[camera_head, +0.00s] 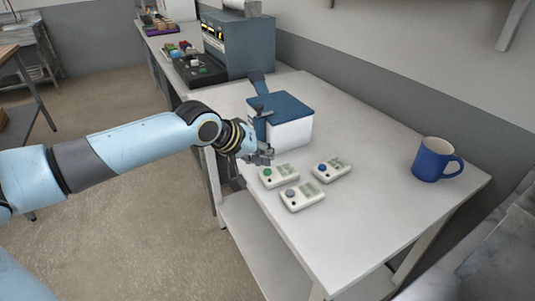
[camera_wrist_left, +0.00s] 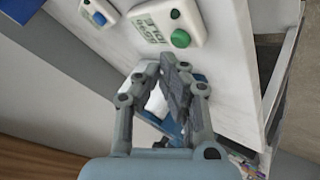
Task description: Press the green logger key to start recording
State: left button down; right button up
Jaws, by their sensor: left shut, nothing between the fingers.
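The white logger with the green key (camera_head: 268,171) lies on the table, nearest the table's left edge. Its green key also shows in the left wrist view (camera_wrist_left: 181,38), beyond my fingertips. My left gripper (camera_head: 262,155) is shut and empty, just behind and above this logger in the head view. In the left wrist view its closed fingers (camera_wrist_left: 172,62) are near the logger's edge; I cannot tell whether they touch it. A logger with a blue key (camera_head: 322,167) lies to the right, and one with a grey key (camera_head: 290,192) lies in front. My right gripper is not in view.
A white box with a blue lid (camera_head: 290,132) stands just behind the loggers, close to my left gripper. A blue mug (camera_head: 432,160) stands at the right of the white table (camera_head: 345,230). A blue-grey instrument (camera_head: 243,45) stands at the back. The table's front is clear.

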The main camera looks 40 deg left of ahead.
pick_arm(q)
jog(key=shift+f, duration=0.1)
jog(key=shift+f, duration=0.35)
jog(key=shift+f, duration=0.45)
dwell(0.8)
jog(key=shift+r+p, duration=0.95)
jog(key=shift+p, duration=0.05)
